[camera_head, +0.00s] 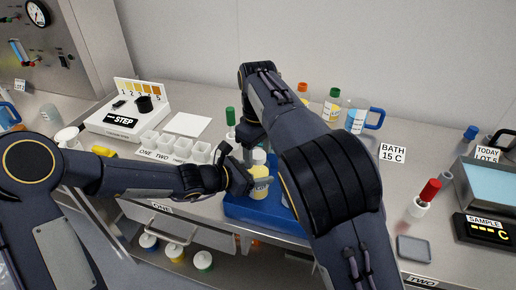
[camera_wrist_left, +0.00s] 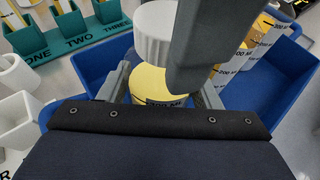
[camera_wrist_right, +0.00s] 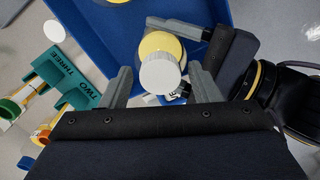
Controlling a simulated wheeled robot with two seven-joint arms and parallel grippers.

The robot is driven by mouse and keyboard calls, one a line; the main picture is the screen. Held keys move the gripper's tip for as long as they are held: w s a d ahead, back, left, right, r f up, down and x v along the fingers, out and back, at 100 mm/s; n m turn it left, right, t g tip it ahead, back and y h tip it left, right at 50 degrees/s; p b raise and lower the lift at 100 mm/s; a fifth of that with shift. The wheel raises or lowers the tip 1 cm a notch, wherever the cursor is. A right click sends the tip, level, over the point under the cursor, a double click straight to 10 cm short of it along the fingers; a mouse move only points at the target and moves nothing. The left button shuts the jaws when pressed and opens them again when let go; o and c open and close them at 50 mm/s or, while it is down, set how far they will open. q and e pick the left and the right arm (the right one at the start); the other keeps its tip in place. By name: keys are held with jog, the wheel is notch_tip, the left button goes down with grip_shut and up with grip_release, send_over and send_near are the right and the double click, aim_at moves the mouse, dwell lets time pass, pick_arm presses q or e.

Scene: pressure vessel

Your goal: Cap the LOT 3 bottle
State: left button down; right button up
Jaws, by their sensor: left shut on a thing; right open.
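A bottle with yellow contents (camera_head: 260,190) stands upright above the blue tray (camera_head: 235,206). My left gripper (camera_head: 247,182) is shut on its body, which also shows in the left wrist view (camera_wrist_left: 150,82). A white ribbed cap (camera_wrist_left: 155,35) is on top of the bottle, in line with it; I cannot tell how tightly it sits. It also shows in the right wrist view (camera_wrist_right: 160,73). My right gripper (camera_wrist_right: 162,88) is open, with its fingers on either side of the cap and apart from it. The lot number on the label is not readable.
Other yellow bottles (camera_wrist_left: 262,30) stand in the tray beside the held one. White cups (camera_head: 200,152) marked ONE and TWO are left of it. Bottles with orange and green caps (camera_head: 332,106) and a jug (camera_head: 356,120) stand behind. A red-capped bottle (camera_head: 425,198) is at right.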

jog(key=c, duration=1)
jog(key=m, duration=0.5)
jog(key=o, duration=1.1)
jog(key=shift+o, duration=0.2)
notch_tip(320, 180, up, 12)
pick_arm(q)
jog(key=shift+c, duration=1.9)
grip_release()
